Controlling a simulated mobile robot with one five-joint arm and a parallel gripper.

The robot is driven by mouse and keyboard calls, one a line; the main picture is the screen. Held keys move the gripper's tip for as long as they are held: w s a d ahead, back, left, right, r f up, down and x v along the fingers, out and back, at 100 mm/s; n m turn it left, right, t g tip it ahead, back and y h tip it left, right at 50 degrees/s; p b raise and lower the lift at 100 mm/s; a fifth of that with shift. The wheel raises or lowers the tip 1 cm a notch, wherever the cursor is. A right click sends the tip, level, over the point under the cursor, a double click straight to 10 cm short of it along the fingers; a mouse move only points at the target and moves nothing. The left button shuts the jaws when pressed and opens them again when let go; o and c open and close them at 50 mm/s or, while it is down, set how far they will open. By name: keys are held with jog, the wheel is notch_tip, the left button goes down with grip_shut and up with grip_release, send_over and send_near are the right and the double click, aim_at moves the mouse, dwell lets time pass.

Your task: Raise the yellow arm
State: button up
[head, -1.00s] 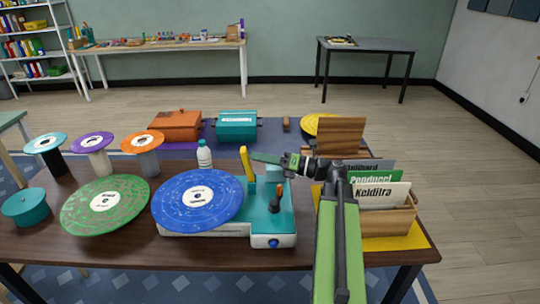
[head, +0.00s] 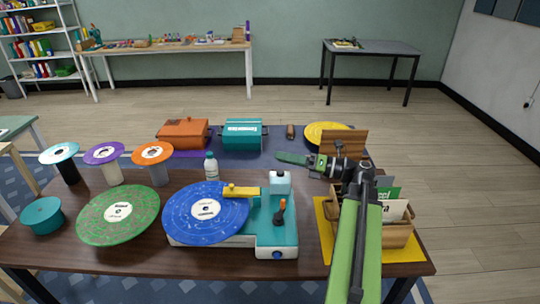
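The yellow arm (head: 242,192) belongs to a teal and white record player (head: 275,225). It lies about level, its left end over the edge of the blue record (head: 205,212). I cannot tell whether it touches the record. My gripper (head: 280,157) is above and behind the player, to the right of the yellow arm and apart from it. Its green fingers point left and show edge-on, so their opening is hidden. No object shows in them.
An orange-tipped lever (head: 281,207) and a white-topped post (head: 279,182) rise from the player. A white bottle (head: 210,167) stands behind it. A green record (head: 118,215) is at left. A wooden record crate (head: 398,232) stands at right, partly behind my arm.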

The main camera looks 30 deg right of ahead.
jog(key=s+d+r+p, duration=0.1)
jog(key=s, duration=0.1)
jog(key=s+d+r+p, duration=0.1)
jog(key=s+d+r, duration=0.1)
jog(key=shift+d, duration=0.15)
dwell(0.4)
